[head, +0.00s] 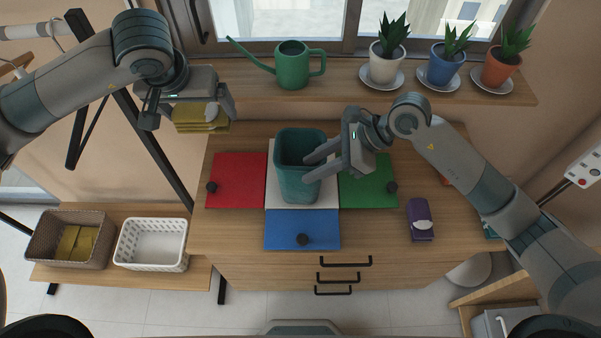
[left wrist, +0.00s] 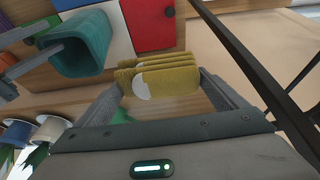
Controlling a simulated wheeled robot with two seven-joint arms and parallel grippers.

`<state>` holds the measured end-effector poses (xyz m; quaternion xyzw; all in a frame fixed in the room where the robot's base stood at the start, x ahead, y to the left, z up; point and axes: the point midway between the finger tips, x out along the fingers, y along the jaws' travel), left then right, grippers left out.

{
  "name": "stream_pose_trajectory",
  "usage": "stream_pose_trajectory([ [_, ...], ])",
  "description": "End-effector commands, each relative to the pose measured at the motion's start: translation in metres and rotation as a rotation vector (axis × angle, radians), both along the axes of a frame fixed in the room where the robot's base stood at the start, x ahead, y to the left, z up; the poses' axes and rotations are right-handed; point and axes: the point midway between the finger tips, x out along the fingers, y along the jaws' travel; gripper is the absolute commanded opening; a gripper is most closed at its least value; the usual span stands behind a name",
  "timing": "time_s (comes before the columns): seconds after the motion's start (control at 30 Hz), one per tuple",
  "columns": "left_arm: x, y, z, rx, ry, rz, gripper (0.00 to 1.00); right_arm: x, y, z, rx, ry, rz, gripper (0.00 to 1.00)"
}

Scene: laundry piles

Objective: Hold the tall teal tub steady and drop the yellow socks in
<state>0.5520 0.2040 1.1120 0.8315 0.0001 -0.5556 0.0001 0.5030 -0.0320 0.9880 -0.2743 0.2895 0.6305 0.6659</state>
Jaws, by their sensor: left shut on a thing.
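My left gripper (head: 187,110) is shut on a folded bundle of yellow socks (head: 200,122), held in the air left of the tub. The left wrist view shows the bundle (left wrist: 160,78) between the fingers, with a pale patch on it. The tall teal tub (head: 301,187) stands upright on the white mat on the table. Its open top also shows in the left wrist view (left wrist: 80,48). My right gripper (head: 312,167) is at the tub's right side, its fingers visibly apart and reaching over the rim. Whether they touch the wall is unclear.
Red (head: 237,180), green (head: 368,187) and blue (head: 285,229) panels with dark knobs surround the white mat (head: 326,194). A purple item (head: 420,217) lies at right. A watering can (head: 292,65) and potted plants stand behind. Brown (head: 38,240) and white (head: 151,261) baskets sit lower left.

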Motion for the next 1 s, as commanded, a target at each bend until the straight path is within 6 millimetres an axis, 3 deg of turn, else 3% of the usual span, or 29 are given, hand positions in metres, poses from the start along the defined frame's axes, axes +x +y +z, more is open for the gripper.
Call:
stream_pose_trajectory([
  [0.03,0.000,0.000,-0.010,0.000,0.000,0.000,0.70,0.000,0.005,-0.010,0.001,-0.001,0.001,0.30],
  [0.23,0.000,0.000,-0.022,0.000,0.000,0.000,0.70,0.001,0.017,-0.022,0.000,-0.001,0.001,0.30],
  [0.77,0.000,0.000,-0.027,0.000,0.000,0.000,0.70,0.001,0.024,-0.026,0.000,0.000,0.000,0.30],
  [0.9,0.000,0.000,-0.027,0.000,0.000,0.000,0.70,0.001,0.023,-0.026,0.000,0.000,0.000,0.00],
  [1.0,0.000,0.000,-0.027,0.000,0.000,0.000,0.70,0.001,0.023,-0.026,0.000,0.000,0.000,0.00],
])
